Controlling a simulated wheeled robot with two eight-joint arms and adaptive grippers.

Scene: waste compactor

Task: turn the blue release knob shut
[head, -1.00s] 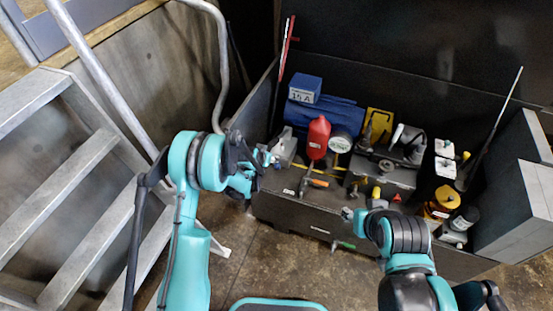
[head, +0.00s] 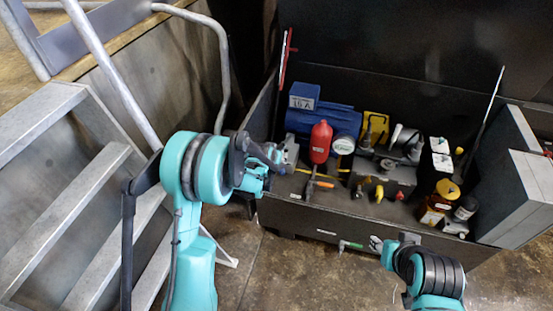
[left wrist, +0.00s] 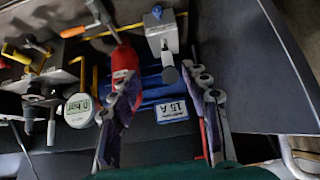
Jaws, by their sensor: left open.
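A small blue knob (left wrist: 157,11) sits on one end of a grey metal block (left wrist: 163,33) in the left wrist view. In the head view the grey block (head: 291,149) is at the left end of the dark bench box, partly behind my left gripper (head: 277,163); I cannot make out the knob there. My left gripper (left wrist: 160,84) is open and empty, its fingers spread short of the block, with the block's lever end (left wrist: 170,74) between them in the picture. My right gripper (head: 382,245) is low at the box's front edge; its fingers are too small to read.
A red bottle (head: 320,141) and a round gauge (head: 343,146) stand close to the right of the block. A hammer (head: 311,184) and small valves lie in front. A blue 15 A unit (head: 304,96) is behind. Stair steps (head: 70,185) and a handrail (head: 224,70) are left.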

